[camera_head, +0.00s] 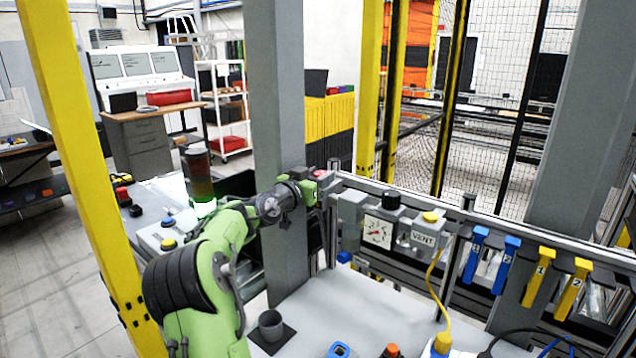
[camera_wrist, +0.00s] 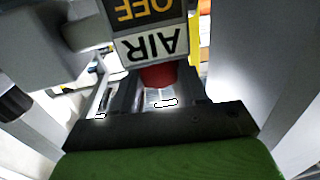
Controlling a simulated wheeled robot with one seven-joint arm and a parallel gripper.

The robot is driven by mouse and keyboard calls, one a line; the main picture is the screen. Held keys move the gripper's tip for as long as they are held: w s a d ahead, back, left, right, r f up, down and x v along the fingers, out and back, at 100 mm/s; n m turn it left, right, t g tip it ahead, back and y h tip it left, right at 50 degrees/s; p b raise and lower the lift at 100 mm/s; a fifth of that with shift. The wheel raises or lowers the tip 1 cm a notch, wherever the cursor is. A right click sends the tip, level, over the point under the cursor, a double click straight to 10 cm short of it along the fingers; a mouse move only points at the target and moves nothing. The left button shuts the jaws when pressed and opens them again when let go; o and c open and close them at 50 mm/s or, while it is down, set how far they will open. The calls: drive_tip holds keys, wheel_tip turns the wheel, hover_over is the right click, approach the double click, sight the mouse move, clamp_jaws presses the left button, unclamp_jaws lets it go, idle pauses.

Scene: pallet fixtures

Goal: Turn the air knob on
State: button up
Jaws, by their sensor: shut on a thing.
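The red air knob (camera_wrist: 158,75) shows in the wrist view, just below an upside-down AIR label (camera_wrist: 150,46) and a dark OFF plate (camera_wrist: 145,10). My gripper (camera_head: 318,187) is at the left end of the grey rail in the head view. It is shut on the air knob there. In the wrist view its dark crossbar and green body fill the bottom, and the contact at the fingertips is hard to make out. The knob's full shape and its turn angle are largely hidden.
Right of my gripper, the rail (camera_head: 440,207) carries a pressure gauge (camera_head: 378,231), a VENT box (camera_head: 424,235) with a yellow button, and blue and yellow numbered handles. A thick grey post (camera_head: 275,90) stands close behind my arm.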

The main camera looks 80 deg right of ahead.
drive_tip(key=n+t+b, duration=0.1)
drive_tip(key=t, duration=0.1)
drive_tip(key=n+t+b, duration=0.1)
drive_tip(key=b, duration=0.1)
drive_tip(key=shift+s+a+f+t+h, duration=0.1)
drive_tip(key=shift+s+f+t+h, duration=0.1)
drive_tip(key=shift+s+t+h, duration=0.2)
drive_tip(key=n+t+b, duration=0.1)
drive_tip(key=t, duration=0.1)
drive_tip(key=n+t, duration=0.2)
drive_tip(key=shift+s+r+b, duration=0.15)
drive_tip(key=shift+s+b, duration=0.05)
drive_tip(key=shift+b, duration=0.2)
drive_tip(key=n+t, duration=0.1)
drive_tip(key=t, duration=0.1)
drive_tip(key=n+t+y, duration=0.1)
drive_tip(key=n+t, duration=0.1)
drive_tip(key=t, duration=0.1)
drive_tip(key=shift+s+r+y, duration=0.1)
drive_tip(key=shift+s+y, duration=0.1)
drive_tip(key=shift+y, duration=0.1)
drive_tip(key=shift+d+n+t+y+p, duration=0.2)
drive_tip(key=shift+n+t+y+p, duration=0.65)
drive_tip(key=shift+n+t, duration=0.6)
drive_tip(key=shift+t, duration=0.35)
drive_tip(key=shift+w, duration=0.1)
drive_tip(key=o, duration=1.1)
drive_tip(key=shift+c, duration=0.2)
